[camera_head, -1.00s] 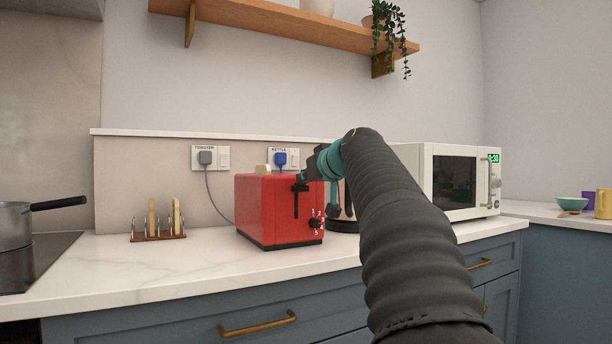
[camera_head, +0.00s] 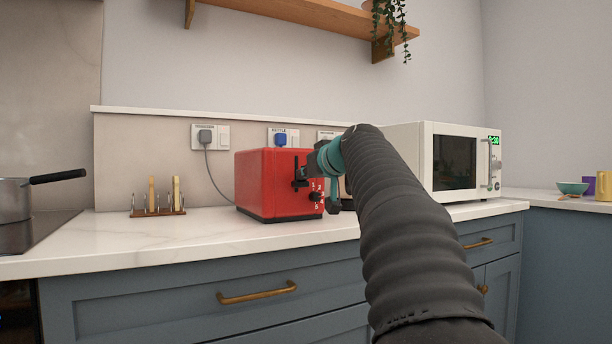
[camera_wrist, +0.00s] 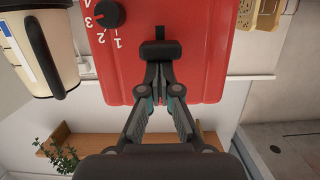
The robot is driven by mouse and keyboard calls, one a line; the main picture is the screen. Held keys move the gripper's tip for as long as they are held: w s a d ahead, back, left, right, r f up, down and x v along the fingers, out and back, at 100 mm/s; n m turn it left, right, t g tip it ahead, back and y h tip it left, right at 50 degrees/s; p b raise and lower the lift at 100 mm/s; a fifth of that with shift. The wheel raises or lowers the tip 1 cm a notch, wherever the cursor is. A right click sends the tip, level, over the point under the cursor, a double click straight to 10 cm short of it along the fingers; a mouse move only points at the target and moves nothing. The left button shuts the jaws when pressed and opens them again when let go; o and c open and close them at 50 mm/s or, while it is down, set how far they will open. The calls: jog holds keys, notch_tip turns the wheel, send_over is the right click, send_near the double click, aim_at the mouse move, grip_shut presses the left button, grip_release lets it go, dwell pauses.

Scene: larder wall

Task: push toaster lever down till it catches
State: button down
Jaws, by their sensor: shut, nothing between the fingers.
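The red toaster (camera_head: 268,185) stands on the counter, and its front with the dial and slot also shows in the wrist view (camera_wrist: 205,45). Its black lever (camera_head: 300,184) sits low in the slot. In the upside-down wrist view the lever (camera_wrist: 158,50) has a short stretch of empty slot beyond it, towards the toaster's base. My gripper (camera_wrist: 159,78) is shut and empty, its fingertips at the lever's upper side, seemingly touching it. In the head view my gripper (camera_head: 309,173) is partly hidden by my wrist. No bread shows above the toaster; its top is not visible.
A cream kettle (camera_wrist: 40,45) stands close beside the toaster. A white microwave (camera_head: 400,160) is to the right. A toast rack (camera_head: 158,210) and a pan (camera_head: 14,200) are to the left. The counter in front (camera_head: 180,235) is clear.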

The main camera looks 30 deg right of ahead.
jog(key=shift+f, duration=0.2)
notch_tip(320, 180, up, 4)
jog(key=p, duration=0.3)
jog(key=shift+r+p, duration=0.15)
jog(key=shift+p, duration=0.2)
jog(key=shift+s+r, duration=0.2)
jog(key=shift+s, duration=0.05)
jog(key=b+v, duration=0.1)
jog(key=v, duration=0.8)
jog(key=shift+s, duration=0.25)
